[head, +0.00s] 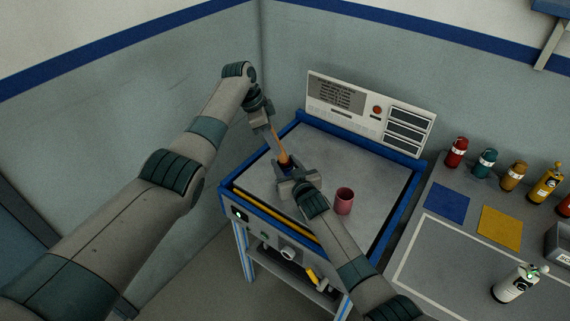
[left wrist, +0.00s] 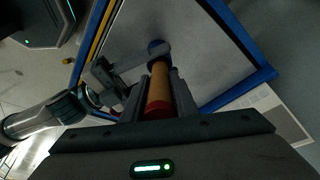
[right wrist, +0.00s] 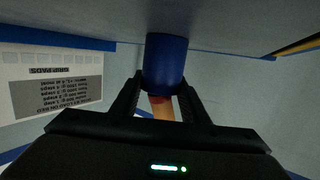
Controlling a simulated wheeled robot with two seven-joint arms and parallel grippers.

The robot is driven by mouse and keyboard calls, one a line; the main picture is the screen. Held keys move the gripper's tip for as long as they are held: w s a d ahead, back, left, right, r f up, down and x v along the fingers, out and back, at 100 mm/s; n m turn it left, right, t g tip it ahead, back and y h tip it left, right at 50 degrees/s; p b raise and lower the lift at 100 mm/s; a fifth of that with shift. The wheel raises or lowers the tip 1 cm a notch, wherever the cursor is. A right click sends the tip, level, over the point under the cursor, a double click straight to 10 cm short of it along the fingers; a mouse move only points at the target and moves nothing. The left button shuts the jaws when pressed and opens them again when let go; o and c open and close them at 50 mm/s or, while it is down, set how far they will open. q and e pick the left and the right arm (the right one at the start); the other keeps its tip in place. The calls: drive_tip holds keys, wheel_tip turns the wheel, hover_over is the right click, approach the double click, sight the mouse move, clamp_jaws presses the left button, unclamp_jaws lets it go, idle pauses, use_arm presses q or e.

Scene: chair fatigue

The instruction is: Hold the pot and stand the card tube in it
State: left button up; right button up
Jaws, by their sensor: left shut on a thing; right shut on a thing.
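The card tube (head: 281,146) is tan with red at its ends. My left gripper (head: 271,130) is shut on its upper part, and the tube slants down to the pot. The left wrist view shows the tube (left wrist: 159,86) between the fingers. The pot is dark blue (head: 287,168). My right gripper (head: 289,178) is shut on it, with a finger on either side in the right wrist view (right wrist: 164,65). The tube's lower red end (right wrist: 157,99) is at the pot's mouth; how far inside it reaches is hidden. The pot is at the grey tabletop; contact is unclear.
A sign panel (head: 370,112) stands at the table's back. A side bench at right holds several coloured bottles, a blue mat (head: 446,203) and a yellow mat (head: 500,228). The back-right tabletop is clear.

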use_arm(q)
drive_tip(key=shift+f, duration=0.8)
drive_tip(key=o, duration=1.1)
drive_tip(key=shift+r, duration=0.1)
drive_tip(key=v, duration=1.1)
drive_tip(key=shift+a+r, duration=0.15)
drive_tip(key=shift+r, duration=0.25)
use_arm(e)
drive_tip(key=o, duration=1.2)
drive_tip(key=shift+c, duration=0.2)
